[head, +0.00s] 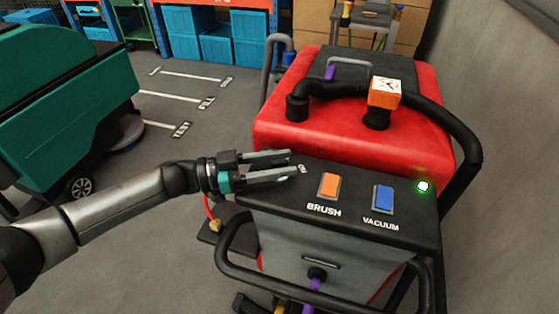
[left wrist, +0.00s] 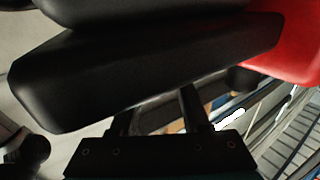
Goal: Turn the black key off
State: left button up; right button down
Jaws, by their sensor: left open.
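The red scrubber (head: 275,115) has a black control panel (head: 270,205) with an orange BRUSH switch (head: 329,186), a blue VACUUM switch (head: 383,198) and a lit green lamp (head: 423,186). My left gripper (head: 293,163) is open at the panel's left end, its fingers pointing right, beside a small white label partly covered by the fingertips. I cannot make out the black key; the fingers may hide it. In the left wrist view the dark panel (left wrist: 150,65) fills the upper part, with the fingers below it. My right gripper is not in view.
A black tube handle (head: 290,283) runs along the scrubber's front, and a black hose (head: 455,120) curves over its right side. A teal machine (head: 70,100) stands at the left. Blue bins (head: 215,35) are at the back. Grey floor lies open between the machines.

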pick_arm(q)
jog(key=shift+c, duration=0.3)
grip_shut()
dwell(0.3)
